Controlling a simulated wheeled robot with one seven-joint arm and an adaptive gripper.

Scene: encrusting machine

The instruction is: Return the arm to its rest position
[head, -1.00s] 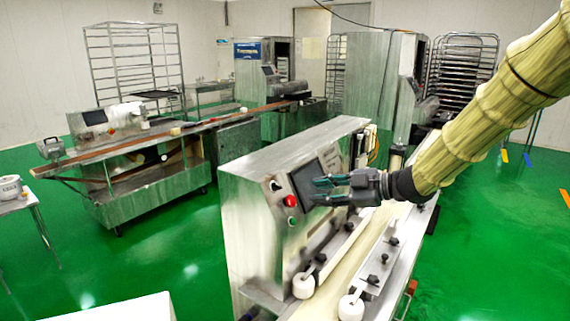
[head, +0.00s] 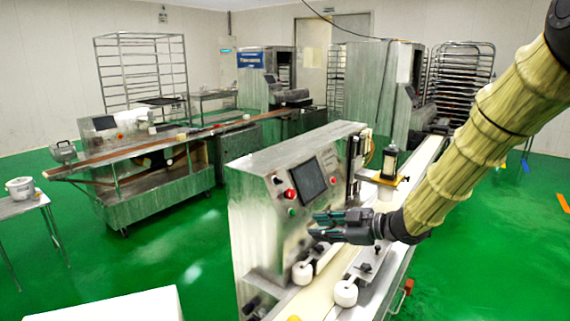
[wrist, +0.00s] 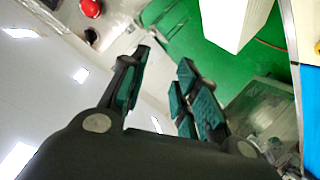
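My gripper (head: 315,223) is in front of the control face of the steel encrusting machine (head: 255,215), below its dark screen (head: 308,180) and above the white rollers by the belt. Its fingers point left in the head view, and nothing is between them. The wrist view shows the gripper (wrist: 165,60) with its fingers spread apart and empty. My yellow-sleeved arm reaches in from the upper right. Whether the gripper touches the machine cannot be told, but it looks apart from it.
A red button (head: 290,194) sits left of the screen. White rollers (head: 345,293) and a pale belt (head: 295,300) lie below the gripper. A nozzle unit (head: 390,162) stands behind my wrist. Green floor (head: 480,240) at the right is open.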

